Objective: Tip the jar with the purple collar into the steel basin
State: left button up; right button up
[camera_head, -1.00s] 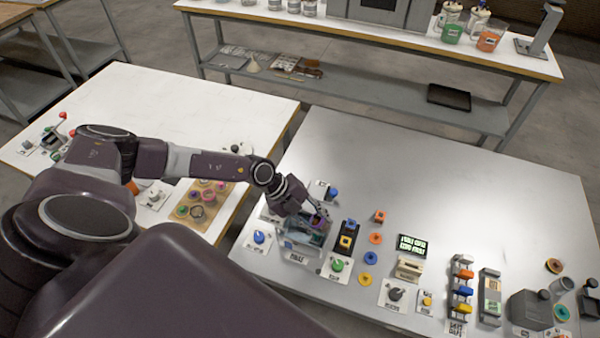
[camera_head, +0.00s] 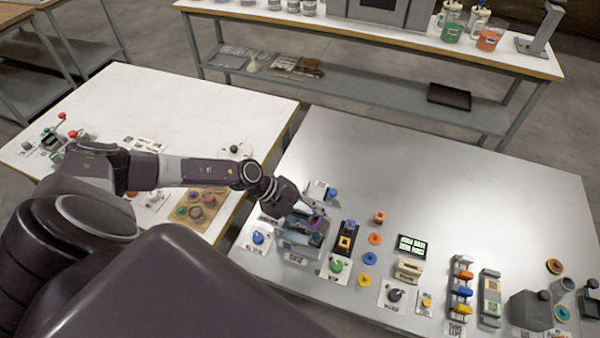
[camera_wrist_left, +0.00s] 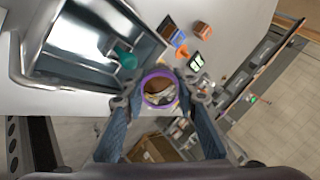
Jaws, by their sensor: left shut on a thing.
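My left gripper (camera_head: 312,213) is shut on the jar with the purple collar (camera_head: 317,221), at the steel basin (camera_head: 290,240) on the right-hand table. In the left wrist view, the purple collar (camera_wrist_left: 160,76) shows as a ring between the two fingers (camera_wrist_left: 160,98), with brown inside it. The basin (camera_wrist_left: 35,62) opens at the upper left of that view, and the jar appears beside its rim. A teal thing (camera_wrist_left: 124,57) shows at the basin. The jar's exact tilt is hard to tell. My right gripper is not in view.
A wooden board (camera_head: 184,219) with several coloured jars lies on the left table. Around the basin are a blue knob (camera_head: 258,237), a green knob (camera_head: 336,266) and a yellow-and-black block (camera_head: 346,241). The right table's far half is clear.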

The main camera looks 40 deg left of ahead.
pick_arm(q)
jog(key=shift+s+a, duration=0.15)
jog(key=shift+s, duration=0.1)
jog(key=shift+w+h, duration=0.2)
jog(key=shift+h, duration=0.2)
jog(key=shift+s+r+t, duration=0.1)
jog(key=shift+s+t, duration=0.1)
jog(key=shift+t, duration=0.2)
jog(key=shift+w+b, duration=0.15)
jog(key=shift+b, duration=0.25)
jog(key=shift+h, duration=0.4)
